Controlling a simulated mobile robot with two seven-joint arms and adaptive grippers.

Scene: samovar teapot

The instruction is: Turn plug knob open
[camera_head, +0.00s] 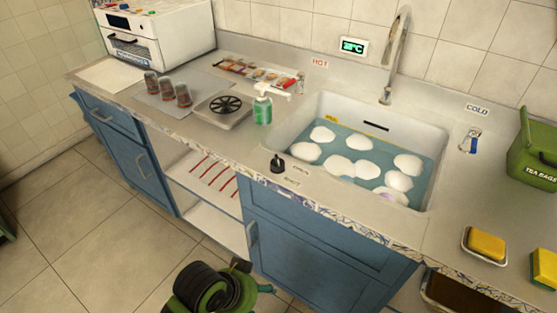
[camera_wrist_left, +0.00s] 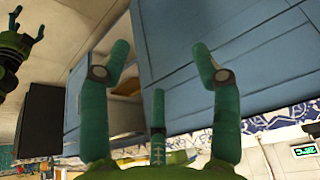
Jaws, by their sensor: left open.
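The plug knob (camera_head: 277,163) is a small black knob on the counter's front strip, just left of the sink (camera_head: 432,150). Small labels sit beside it; which one it points at is too small to tell. My left gripper (camera_head: 254,277) is low in front of the blue cabinets, below and apart from the knob. In the left wrist view its green fingers (camera_wrist_left: 157,62) are spread wide with nothing between them. My right gripper (camera_wrist_left: 29,20) shows dark at the upper left of that view, fingers apart and empty. The knob does not show in the wrist view.
The sink holds water and several white plates (camera_head: 340,165). A green soap bottle (camera_head: 262,110) stands close behind the knob. The patterned counter edge (camera_head: 330,212) juts above the blue cabinet (camera_head: 310,240). Floor in front is open.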

